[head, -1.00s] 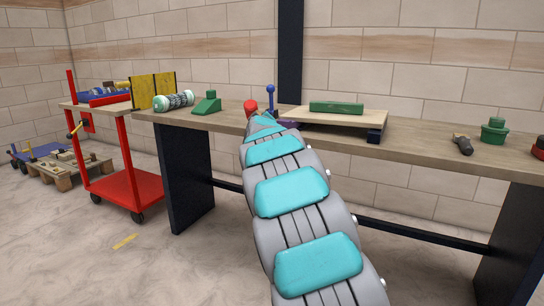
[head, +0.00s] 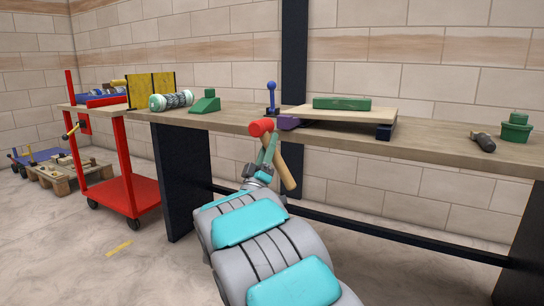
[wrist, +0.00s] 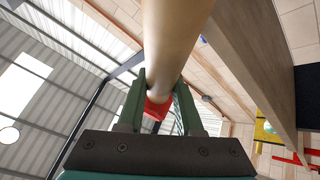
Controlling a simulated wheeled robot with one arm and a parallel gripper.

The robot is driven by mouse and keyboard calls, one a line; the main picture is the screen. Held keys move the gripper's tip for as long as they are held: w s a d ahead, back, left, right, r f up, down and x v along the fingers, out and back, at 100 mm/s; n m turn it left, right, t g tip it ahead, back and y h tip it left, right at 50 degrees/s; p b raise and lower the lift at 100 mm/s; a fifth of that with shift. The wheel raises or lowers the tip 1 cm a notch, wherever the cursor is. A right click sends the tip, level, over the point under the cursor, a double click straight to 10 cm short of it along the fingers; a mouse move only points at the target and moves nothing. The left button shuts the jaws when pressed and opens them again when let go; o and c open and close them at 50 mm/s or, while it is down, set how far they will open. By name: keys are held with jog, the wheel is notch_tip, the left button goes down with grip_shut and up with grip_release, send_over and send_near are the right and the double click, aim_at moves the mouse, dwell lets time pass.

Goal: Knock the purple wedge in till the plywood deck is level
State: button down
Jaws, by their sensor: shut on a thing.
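My gripper (head: 268,152) is shut on the wooden handle (head: 286,168) of a mallet with a red head (head: 262,127). The handle slants down to the right, in front of the bench edge. In the wrist view the handle (wrist: 172,40) runs between the green fingers, with part of the red head (wrist: 157,108) beyond. The purple wedge (head: 288,122) is just right of the mallet head, at the left end of the plywood deck (head: 350,115). A gap between head and wedge is hard to judge. I cannot tell whether the deck is level.
A green block (head: 342,103) lies on the deck, and a dark blue support (head: 384,132) is under its right end. A blue-knobbed post (head: 271,98) stands behind the wedge. The bench (head: 235,117) also holds a green wedge-shaped block (head: 205,102) and a dark-handled tool (head: 484,142).

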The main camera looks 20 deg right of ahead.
jog(key=shift+s+a+f+m+g+h, duration=0.1)
jog(key=shift+s+a+h, duration=0.15)
jog(key=shift+s, duration=0.2)
jog(key=shift+s+a+r+m+g+h, duration=0.1)
jog(key=shift+s+h, duration=0.1)
jog(key=shift+s, duration=0.3)
jog(key=shift+s+a+f+m+g+h, duration=0.1)
jog(key=shift+s+a+h, duration=0.15)
jog(key=shift+s, duration=0.2)
jog(key=w+d+p, duration=0.1)
jog(key=d, duration=0.1)
jog(key=w+d+p, duration=0.1)
jog(key=w+d, duration=0.1)
jog(key=shift+w+d+f, duration=0.1)
jog(key=shift+w+d, duration=0.05)
jog(key=shift+d, duration=0.05)
jog(key=shift+w+d+p, duration=0.5)
jog(key=shift+d+p, duration=0.1)
jog(key=shift+p, duration=0.15)
